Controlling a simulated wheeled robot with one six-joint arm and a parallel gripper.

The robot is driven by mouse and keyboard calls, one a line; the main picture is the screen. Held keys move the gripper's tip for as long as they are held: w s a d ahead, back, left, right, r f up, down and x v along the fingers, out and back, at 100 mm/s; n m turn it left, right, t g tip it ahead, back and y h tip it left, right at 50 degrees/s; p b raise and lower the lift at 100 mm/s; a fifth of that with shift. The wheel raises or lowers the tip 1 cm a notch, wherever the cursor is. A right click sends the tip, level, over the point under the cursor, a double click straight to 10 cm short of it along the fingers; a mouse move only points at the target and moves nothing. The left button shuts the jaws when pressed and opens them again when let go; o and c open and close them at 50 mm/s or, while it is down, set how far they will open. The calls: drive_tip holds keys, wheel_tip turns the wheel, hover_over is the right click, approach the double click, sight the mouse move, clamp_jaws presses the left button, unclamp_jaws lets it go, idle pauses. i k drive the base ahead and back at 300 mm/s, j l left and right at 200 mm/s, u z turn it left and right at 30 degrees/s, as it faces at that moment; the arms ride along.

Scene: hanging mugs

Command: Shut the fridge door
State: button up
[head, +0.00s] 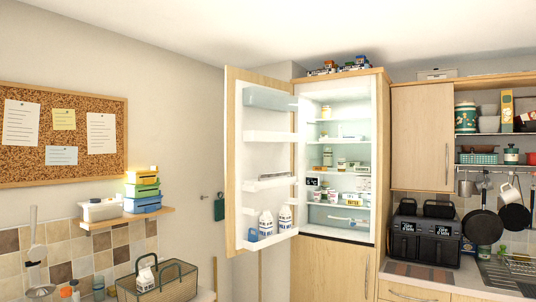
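The fridge (380,140) is a tall wood-fronted unit in the middle of the head view. Its door (232,160) stands wide open, swung out to the left, with its white inner side and shelves facing right. Cartons and other items sit on the door's lower shelf (268,243). Inside the fridge, several lit shelves (345,170) hold jars and packages. My gripper is not in view, and neither is my arm.
A black air fryer (426,237) stands on the counter (430,275) right of the fridge. Pans (482,225) hang on the right. A wire basket (158,285) is at the lower left, near the door's left side. A small shelf (128,219) with boxes juts from the left wall.

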sight(260, 137)
drive_tip(key=i+j, duration=0.15)
drive_tip(key=i, duration=0.3)
drive_tip(key=i+j+z, duration=0.1)
drive_tip(key=i, duration=0.4)
drive_tip(key=i+j, duration=0.2)
drive_tip(key=i, duration=0.25)
drive_tip(key=i+j+z, duration=0.1)
drive_tip(key=i, duration=0.35)
drive_tip(key=i+j, duration=0.25)
drive_tip(key=i, duration=0.2)
drive_tip(key=i+j+z, duration=0.1)
drive_tip(key=i, duration=0.4)
drive_tip(key=j, duration=0.1)
